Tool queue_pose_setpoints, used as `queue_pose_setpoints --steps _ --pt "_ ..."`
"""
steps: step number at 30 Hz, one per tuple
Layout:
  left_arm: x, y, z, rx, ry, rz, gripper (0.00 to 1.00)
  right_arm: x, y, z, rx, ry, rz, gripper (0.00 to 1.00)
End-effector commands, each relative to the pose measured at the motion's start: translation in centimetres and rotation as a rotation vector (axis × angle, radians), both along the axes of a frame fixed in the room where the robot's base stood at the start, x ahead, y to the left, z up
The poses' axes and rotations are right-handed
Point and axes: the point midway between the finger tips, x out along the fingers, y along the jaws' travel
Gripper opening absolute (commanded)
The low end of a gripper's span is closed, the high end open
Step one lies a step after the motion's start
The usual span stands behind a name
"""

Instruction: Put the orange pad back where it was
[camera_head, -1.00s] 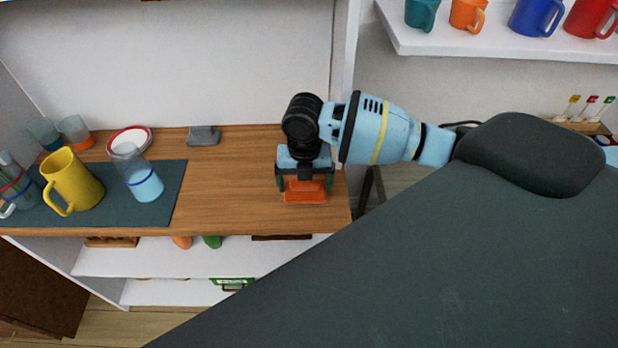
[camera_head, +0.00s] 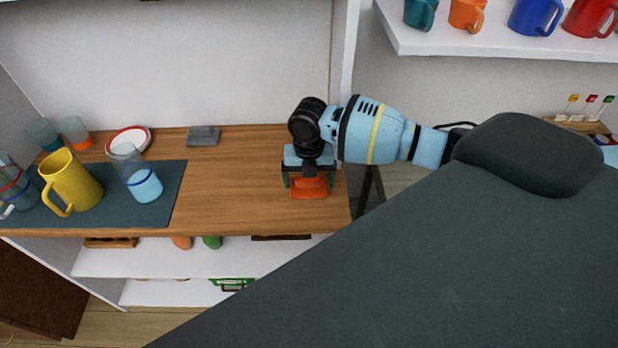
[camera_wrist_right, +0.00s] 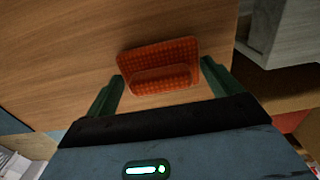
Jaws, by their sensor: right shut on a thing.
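The orange pad (camera_head: 311,188) is at the right end of the wooden counter top, below my right gripper (camera_head: 308,180). The wrist view shows the pad (camera_wrist_right: 160,58) as a textured orange block with a raised ridge, between the two green fingers of my right gripper (camera_wrist_right: 162,78). The right gripper is shut on the pad. Whether the pad touches the wood or is just above it I cannot tell. My left gripper is not in view.
A dark mat (camera_head: 135,210) on the counter (camera_head: 235,185) holds a yellow pitcher (camera_head: 75,182) and a glass with blue liquid (camera_head: 145,185). A grey block (camera_head: 203,137) and a red-rimmed plate (camera_head: 128,139) stand behind. The counter's middle is clear. Mugs stand on a shelf (camera_head: 480,43) at upper right.

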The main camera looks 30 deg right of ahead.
Motion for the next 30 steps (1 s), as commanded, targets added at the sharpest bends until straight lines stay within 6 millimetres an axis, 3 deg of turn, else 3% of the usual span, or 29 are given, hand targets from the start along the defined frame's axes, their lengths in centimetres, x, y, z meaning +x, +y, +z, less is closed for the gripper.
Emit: queue_pose_setpoints --steps 7,8,10,20,30 --pt "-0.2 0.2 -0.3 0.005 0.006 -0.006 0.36 0.0 0.0 -0.4 0.000 0.001 0.000 0.69" --pt "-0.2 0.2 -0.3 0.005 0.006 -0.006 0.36 0.0 0.0 -0.4 0.000 0.001 0.000 0.91" --pt "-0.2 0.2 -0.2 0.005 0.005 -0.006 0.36 0.0 0.0 -0.4 -0.001 0.001 0.000 1.00" --pt "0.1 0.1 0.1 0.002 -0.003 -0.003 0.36 0.1 0.0 0.4 0.001 -0.003 0.000 1.00" --pt "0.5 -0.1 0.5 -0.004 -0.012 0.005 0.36 0.1 0.0 6.3 -0.001 -0.005 0.000 1.00"
